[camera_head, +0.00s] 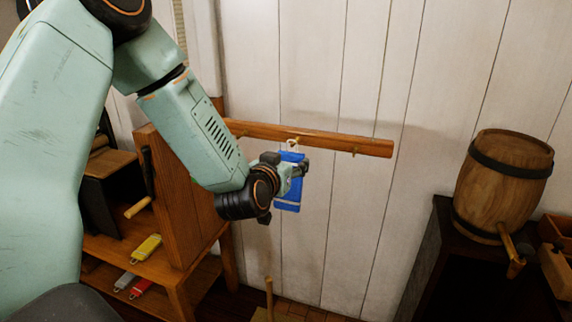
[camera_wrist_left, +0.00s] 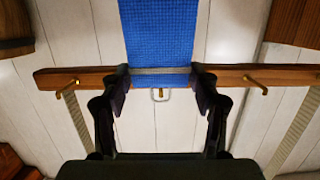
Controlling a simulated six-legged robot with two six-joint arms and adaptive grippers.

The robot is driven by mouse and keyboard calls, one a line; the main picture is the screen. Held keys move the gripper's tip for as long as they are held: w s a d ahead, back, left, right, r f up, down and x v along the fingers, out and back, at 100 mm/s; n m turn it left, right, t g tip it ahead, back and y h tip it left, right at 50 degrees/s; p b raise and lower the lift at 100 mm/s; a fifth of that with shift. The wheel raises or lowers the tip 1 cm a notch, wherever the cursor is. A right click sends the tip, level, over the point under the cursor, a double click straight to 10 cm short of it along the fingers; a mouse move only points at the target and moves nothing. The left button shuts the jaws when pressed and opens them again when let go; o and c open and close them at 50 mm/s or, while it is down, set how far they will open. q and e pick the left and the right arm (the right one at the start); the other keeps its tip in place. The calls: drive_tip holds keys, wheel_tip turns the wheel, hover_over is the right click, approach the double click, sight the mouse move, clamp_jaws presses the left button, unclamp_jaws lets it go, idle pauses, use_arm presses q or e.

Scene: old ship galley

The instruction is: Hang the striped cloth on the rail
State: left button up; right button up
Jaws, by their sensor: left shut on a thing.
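The striped cloth (camera_head: 287,207) is blue with a pale band and hangs below the wooden rail (camera_head: 340,140). My left gripper (camera_head: 299,168) is shut on it just under the rail. In the left wrist view the cloth (camera_wrist_left: 157,35) runs up between the fingers, its pale band level with the fingertips. A small pale loop (camera_wrist_left: 160,96) on its edge lies at the middle brass peg (camera_wrist_left: 161,91). I cannot tell whether the loop is around the peg or in front of it. My right gripper is not in view.
Two other brass pegs, a left one (camera_wrist_left: 70,88) and a right one (camera_wrist_left: 257,86), stick out of the rail. A wooden shelf unit (camera_head: 185,200) stands at left. A barrel (camera_head: 500,185) sits on a dark stand at right. The wall below the rail is clear.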

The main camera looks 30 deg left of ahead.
use_arm(q)
drive_tip(key=shift+w+a+f, duration=0.1)
drive_tip(key=shift+w+f, duration=0.35)
idle(1.4)
drive_tip(key=o, duration=1.2)
drive_tip(key=shift+o, duration=0.2)
drive_tip(key=shift+s, duration=0.1)
drive_tip(key=v, duration=0.7)
drive_tip(key=shift+s, duration=0.15)
